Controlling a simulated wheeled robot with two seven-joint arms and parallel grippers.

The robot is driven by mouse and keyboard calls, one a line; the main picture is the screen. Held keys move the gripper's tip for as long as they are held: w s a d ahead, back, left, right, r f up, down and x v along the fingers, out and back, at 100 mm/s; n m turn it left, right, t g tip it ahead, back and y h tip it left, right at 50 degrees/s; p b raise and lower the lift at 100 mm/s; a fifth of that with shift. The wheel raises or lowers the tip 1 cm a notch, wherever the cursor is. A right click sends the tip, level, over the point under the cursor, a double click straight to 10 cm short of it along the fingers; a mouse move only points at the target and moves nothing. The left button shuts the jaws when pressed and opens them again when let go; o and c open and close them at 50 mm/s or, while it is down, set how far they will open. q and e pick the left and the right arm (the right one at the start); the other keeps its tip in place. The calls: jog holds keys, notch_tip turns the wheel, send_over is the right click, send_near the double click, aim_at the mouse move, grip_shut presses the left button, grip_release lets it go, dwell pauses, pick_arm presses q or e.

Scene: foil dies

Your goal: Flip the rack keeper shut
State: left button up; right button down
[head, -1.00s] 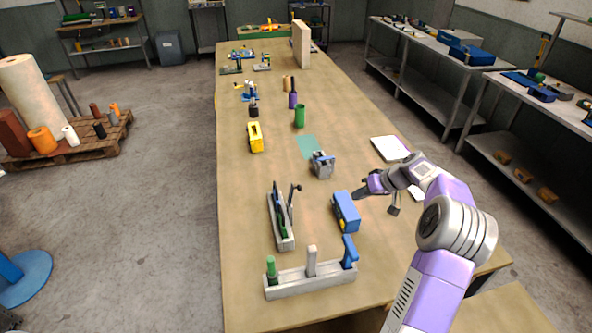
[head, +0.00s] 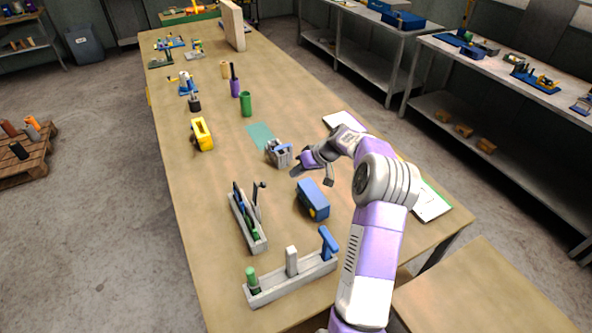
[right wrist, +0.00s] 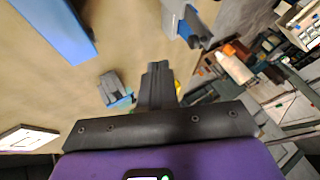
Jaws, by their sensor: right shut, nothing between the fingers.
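The narrow grey rack (head: 258,245) stands on the table, left of the blue box, holding dark and green upright pieces. A thin dark arm with a knob, which looks like its keeper (head: 257,199), stands raised at its side. My right gripper (head: 294,173) is above the table, right of the rack and apart from it, between the grey block and the blue box. Its fingers are shut and empty, as the right wrist view (right wrist: 157,85) also shows. The keeper cannot be made out surely in that view. My left gripper is out of view.
A blue box (head: 313,200) lies just below my right gripper in the head view; a grey block (head: 279,152) is just beyond it. A longer pale rack (head: 290,282) with several upright pieces stands at the front. A yellow holder (head: 202,134) stands farther left.

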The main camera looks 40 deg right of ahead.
jog(key=w+a+f+p, duration=0.1)
jog(key=w+a+f, duration=0.3)
jog(key=w+a, duration=0.1)
jog(key=shift+w+a+f, duration=0.15)
jog(key=shift+a+f, duration=0.05)
jog(key=shift+a, duration=0.15)
jog(key=shift+a+r+p, duration=0.1)
jog(key=shift+a+p, duration=0.05)
jog(key=shift+p, duration=0.2)
jog(key=shift+a+r, duration=0.15)
jog(key=shift+a, duration=0.05)
jog(key=shift+h, duration=0.4)
